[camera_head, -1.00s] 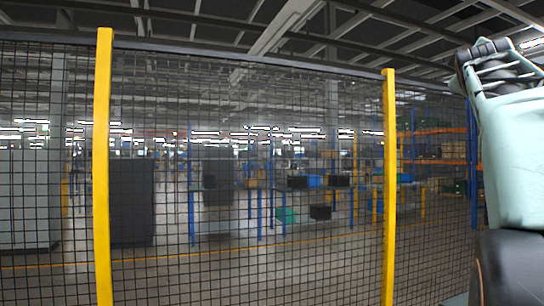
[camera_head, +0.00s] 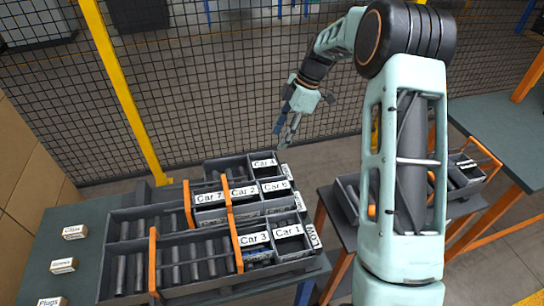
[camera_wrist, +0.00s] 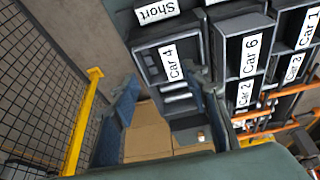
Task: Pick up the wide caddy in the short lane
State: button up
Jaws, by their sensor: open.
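My gripper (camera_head: 287,130) is open and empty, above and behind the back row of the rack. In the wrist view its two blue fingers (camera_wrist: 160,115) stand apart, with the right one overlapping the edge of the Car 4 caddy. The dark grey caddy labelled Car 4 (camera_head: 264,163) sits at the back end of the rack. It also shows in the wrist view (camera_wrist: 169,62), beside a label reading Short (camera_wrist: 157,10). I see no other labelled caddy in that lane. I cannot tell whether it is the wide one.
Caddies Car 7 (camera_head: 208,198), Car 2 (camera_head: 243,191), Car 6 (camera_head: 277,186), Car 3 (camera_head: 255,239) and Car 1 (camera_head: 288,231) fill nearer lanes under orange bars. A mesh fence (camera_head: 220,90) stands behind. Another table (camera_head: 500,130) is at right. Small labelled blocks (camera_head: 64,265) lie at left.

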aim_at(264, 163)
jog(key=shift+n+g, duration=0.3)
jog(key=a+f, duration=0.1)
jog(key=s+a+f, duration=0.1)
jog(key=f, duration=0.1)
jog(key=a+f, duration=0.1)
jog(key=f, duration=0.1)
jog(key=shift+s, duration=0.25)
jog(key=shift+a+p+x, duration=0.15)
jog(key=shift+p+x, duration=0.2)
jog(key=shift+x, duration=1.15)
jog(key=shift+a+p+x, duration=0.15)
jog(key=shift+p+x, duration=0.2)
jog(key=shift+x, duration=1.15)
jog(key=shift+s+r, duration=0.15)
jog(key=shift+s, duration=0.05)
jog(key=shift+c, duration=0.6)
grip_shut()
